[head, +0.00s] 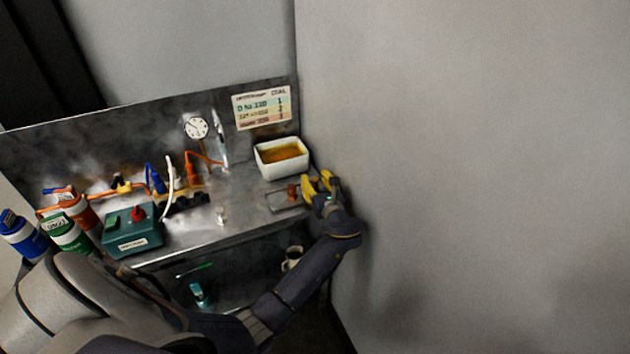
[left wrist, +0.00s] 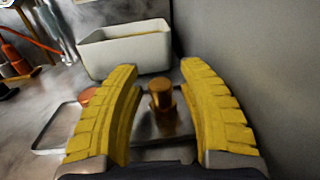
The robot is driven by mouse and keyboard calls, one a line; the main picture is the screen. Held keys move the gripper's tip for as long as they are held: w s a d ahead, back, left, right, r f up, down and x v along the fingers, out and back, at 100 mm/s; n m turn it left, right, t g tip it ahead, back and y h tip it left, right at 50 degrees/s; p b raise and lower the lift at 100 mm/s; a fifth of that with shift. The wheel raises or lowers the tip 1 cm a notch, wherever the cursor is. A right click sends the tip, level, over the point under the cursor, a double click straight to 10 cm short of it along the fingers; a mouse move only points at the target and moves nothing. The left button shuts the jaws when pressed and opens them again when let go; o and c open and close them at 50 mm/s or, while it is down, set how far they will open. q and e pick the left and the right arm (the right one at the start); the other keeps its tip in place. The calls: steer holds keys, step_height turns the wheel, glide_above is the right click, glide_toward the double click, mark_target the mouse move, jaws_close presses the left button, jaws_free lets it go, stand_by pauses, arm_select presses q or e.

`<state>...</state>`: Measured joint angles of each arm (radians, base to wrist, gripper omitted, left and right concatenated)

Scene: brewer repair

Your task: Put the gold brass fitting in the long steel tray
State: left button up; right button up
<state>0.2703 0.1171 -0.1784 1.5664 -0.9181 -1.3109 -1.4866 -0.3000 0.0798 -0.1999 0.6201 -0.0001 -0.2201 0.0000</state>
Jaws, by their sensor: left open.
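The gold brass fitting (left wrist: 161,92) stands upright between the fingers of my left gripper (left wrist: 158,70) in the left wrist view. The gripper is open, one yellow finger on each side of the fitting, with gaps visible. The long steel tray (left wrist: 52,132) shows its rim to the left, and its floor seems to lie under the fitting. A copper-coloured piece (left wrist: 87,96) shows behind the left finger. In the head view my left gripper (head: 317,184) is at the bench's right end, by the tray (head: 272,207) and the copper-coloured piece (head: 292,192); the gold fitting is not distinguishable there. My right gripper is not in view.
A white tub (head: 270,173) with amber contents stands behind the tray. A wall (head: 420,150) rises close on the right. A teal box (head: 130,232), bottles (head: 68,232) and hoses fill the bench's left. A mug (head: 292,258) sits on the shelf below.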

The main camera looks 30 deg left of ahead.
arm_select(q)
steer(key=v, duration=1.2)
steer(key=s+d+f+n+h, duration=0.1)
steer(key=f+h, duration=0.1)
steer(key=f, duration=0.6)
steer(key=s+d+f+g+h, duration=0.1)
steer(key=f+h, duration=0.1)
steer(key=f, duration=0.7)
steer(key=s+d+f+n+h, duration=0.1)
steer(key=d+f+h, duration=0.1)
steer(key=f, duration=0.6)
steer(key=s+d+f+n+g+h, duration=0.1)
steer(key=s+f+n+h, duration=0.1)
steer(key=s+f, duration=0.5)
steer(key=s+d+f+n+g+h, duration=0.15)
steer(key=s+f, duration=0.25)
steer(key=f, duration=0.7)
steer(key=s+f+n+g+h, duration=0.35)
steer(key=s+f+n, duration=0.25)
steer(key=s+f, duration=0.9)
steer(key=s+f+n+g, duration=0.1)
steer(key=s+n, duration=0.4)
steer(key=s, duration=0.8)
steer(key=s+f+n+g+h, duration=0.1)
steer(key=s+f+n, duration=0.3)
steer(key=s, duration=0.9)
steer(key=shift+a+n+g, duration=0.3)
steer(key=shift+a+n, duration=0.15)
steer(key=shift+n, duration=0.3)
